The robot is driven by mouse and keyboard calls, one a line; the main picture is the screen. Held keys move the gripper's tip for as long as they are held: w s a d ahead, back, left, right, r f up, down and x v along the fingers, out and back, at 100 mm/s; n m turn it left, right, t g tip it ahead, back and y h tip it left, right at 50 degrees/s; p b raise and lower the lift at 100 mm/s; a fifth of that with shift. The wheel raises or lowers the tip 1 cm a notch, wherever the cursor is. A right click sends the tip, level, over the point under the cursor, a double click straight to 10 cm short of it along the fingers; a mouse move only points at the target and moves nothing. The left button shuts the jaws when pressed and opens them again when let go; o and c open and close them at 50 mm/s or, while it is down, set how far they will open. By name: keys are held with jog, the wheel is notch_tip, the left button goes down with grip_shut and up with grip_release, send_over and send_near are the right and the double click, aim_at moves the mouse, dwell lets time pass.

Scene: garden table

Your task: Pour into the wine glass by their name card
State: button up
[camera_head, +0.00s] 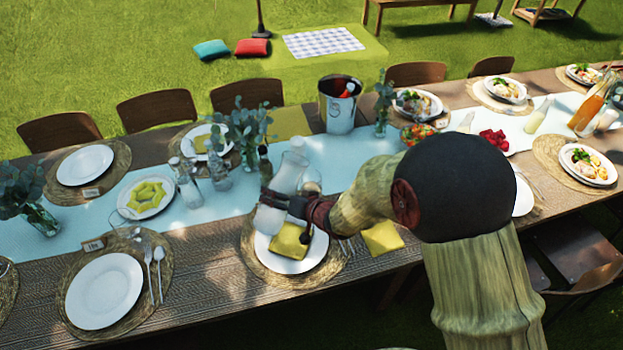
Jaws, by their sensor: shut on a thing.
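My gripper (276,203) is shut on a pale glass carafe (288,172) above the near edge of the runner. The carafe leans slightly, with its neck up and to the right; its lower part shows below my fingers. A stemmed glass (311,183) stands just right of the carafe, partly hidden by it and my arm. Another clear wine glass (124,219) stands at the left setting, near a name card (93,245). Another name card (91,193) lies by the far left plate. The writing is too small to read. I cannot see any liquid flowing.
A plate with a yellow napkin (290,241) lies below my gripper. Bottles (188,184) and a eucalyptus vase (246,130) stand to the left and behind. A metal bucket (339,105) stands behind. My arm hides part of the table's right half.

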jog(key=shift+a+n+t+h+b, duration=0.15)
jog(key=shift+n+t+h+b, duration=0.5)
jog(key=shift+b, duration=2.25)
jog(key=shift+n+b, duration=0.35)
jog(key=shift+b, duration=0.05)
jog(key=n+t+b, duration=0.1)
jog(key=b, duration=0.4)
jog(key=shift+h, duration=0.25)
jog(key=shift+w+f+n+t+b, duration=0.15)
jog(key=shift+n+t+b, duration=0.15)
jog(key=shift+b, duration=0.25)
jog(key=shift+w+d+n, duration=0.1)
jog(key=shift+d+n, duration=0.15)
jog(key=shift+n, duration=0.05)
jog(key=shift+t, duration=0.25)
